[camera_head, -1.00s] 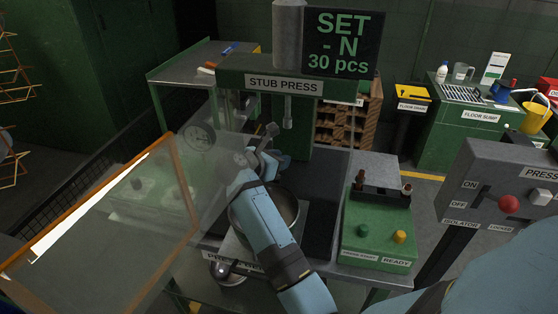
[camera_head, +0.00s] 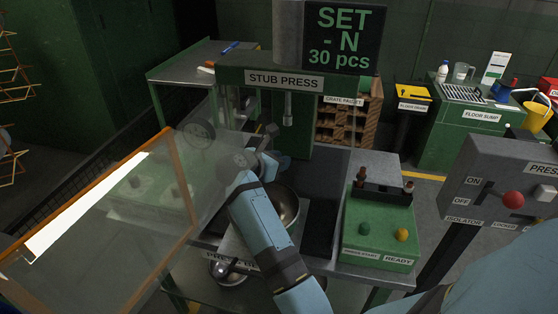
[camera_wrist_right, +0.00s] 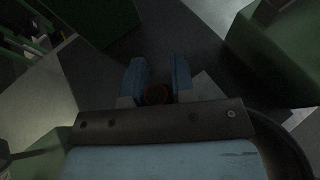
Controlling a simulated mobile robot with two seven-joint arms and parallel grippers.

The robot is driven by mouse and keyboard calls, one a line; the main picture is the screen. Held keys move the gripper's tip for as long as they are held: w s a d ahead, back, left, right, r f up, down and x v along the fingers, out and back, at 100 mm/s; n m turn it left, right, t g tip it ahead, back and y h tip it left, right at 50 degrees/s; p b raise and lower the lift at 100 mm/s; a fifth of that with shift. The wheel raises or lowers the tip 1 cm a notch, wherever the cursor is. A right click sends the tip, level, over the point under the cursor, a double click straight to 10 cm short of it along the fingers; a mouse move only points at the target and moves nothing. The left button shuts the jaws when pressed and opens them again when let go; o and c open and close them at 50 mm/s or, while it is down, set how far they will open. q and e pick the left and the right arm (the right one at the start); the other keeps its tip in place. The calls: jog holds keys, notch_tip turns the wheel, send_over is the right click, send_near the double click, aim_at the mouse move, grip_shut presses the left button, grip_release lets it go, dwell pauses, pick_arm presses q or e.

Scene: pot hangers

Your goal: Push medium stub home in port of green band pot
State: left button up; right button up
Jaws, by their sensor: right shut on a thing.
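My right gripper (camera_head: 276,152) reaches over the pot's far side, beneath the press head, partly hidden by my own wrist. In the right wrist view (camera_wrist_right: 157,84) its two blue fingers are shut on a small round reddish-brown piece (camera_wrist_right: 157,95). Its colour matches the stubs in the rack, so it seems to be the medium stub. The metal pot (camera_head: 287,206) sits on the press bed, half covered by my forearm. Its dark rim seems to show in the right wrist view (camera_wrist_right: 284,139). Its green band and port are hidden, so I cannot tell how deep the stub sits.
The stub press (camera_head: 284,80) stands behind the pot. A clear guard with an orange frame (camera_head: 183,185) is at left. The green control box (camera_head: 378,240) at right carries a rack (camera_head: 383,188) with two reddish-brown stubs. The isolator panel (camera_head: 510,190) is further right.

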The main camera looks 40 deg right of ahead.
pick_arm(q)
jog(key=shift+w+f+b, duration=0.1)
jog(key=shift+f+b, duration=0.2)
jog(key=shift+b, duration=0.2)
pick_arm(e)
jog(key=shift+f, duration=0.55)
